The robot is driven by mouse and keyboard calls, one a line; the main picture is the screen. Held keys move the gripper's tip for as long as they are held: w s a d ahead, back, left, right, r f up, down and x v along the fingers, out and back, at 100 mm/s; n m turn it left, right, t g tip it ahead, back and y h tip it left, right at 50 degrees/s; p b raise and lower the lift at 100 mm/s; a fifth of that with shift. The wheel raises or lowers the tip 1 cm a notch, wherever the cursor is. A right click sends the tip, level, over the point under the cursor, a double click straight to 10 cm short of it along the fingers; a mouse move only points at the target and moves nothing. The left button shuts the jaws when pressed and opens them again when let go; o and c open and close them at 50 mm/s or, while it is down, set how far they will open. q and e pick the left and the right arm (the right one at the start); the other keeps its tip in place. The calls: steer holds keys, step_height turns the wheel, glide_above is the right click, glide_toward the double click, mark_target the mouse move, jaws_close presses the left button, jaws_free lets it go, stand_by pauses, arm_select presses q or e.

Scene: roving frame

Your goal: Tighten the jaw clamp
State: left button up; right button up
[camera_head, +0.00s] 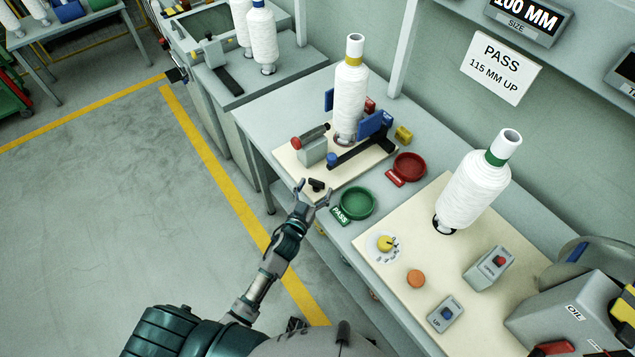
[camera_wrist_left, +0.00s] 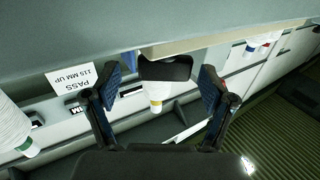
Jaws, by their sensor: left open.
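The jaw clamp stands on a cream board (camera_head: 360,178) on the bench, with blue jaws (camera_head: 375,124) on both sides of a white bobbin (camera_head: 349,100) with a yellow band. A black knob (camera_head: 316,185) sits at the board's front edge. My left gripper (camera_head: 316,192) is open at this knob. In the left wrist view, my left gripper (camera_wrist_left: 160,80) has its fingers apart on both sides of the black knob (camera_wrist_left: 165,68), and I see no clear contact. The bobbin (camera_wrist_left: 155,98) shows beyond it, partly hidden. My right gripper is not in view.
A green dish (camera_head: 357,204) marked PASS lies just right of my left gripper, and a red dish (camera_head: 409,167) behind it. Another bobbin (camera_head: 475,185) stands on a second board with buttons. The floor left of the bench is clear.

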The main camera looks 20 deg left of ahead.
arm_select(q)
steer(key=shift+w+d, duration=0.25)
steer(key=shift+w, duration=0.7)
steer(key=shift+w+a, duration=0.15)
steer(key=shift+a+f, duration=0.1)
steer(key=shift+a, duration=0.3)
steer(key=c, duration=0.7)
steer(key=shift+d, duration=0.15)
steer(key=c, duration=0.5)
steer(key=shift+o, duration=0.2)
steer(key=shift+d, duration=0.2)
steer(key=shift+a, duration=0.1)
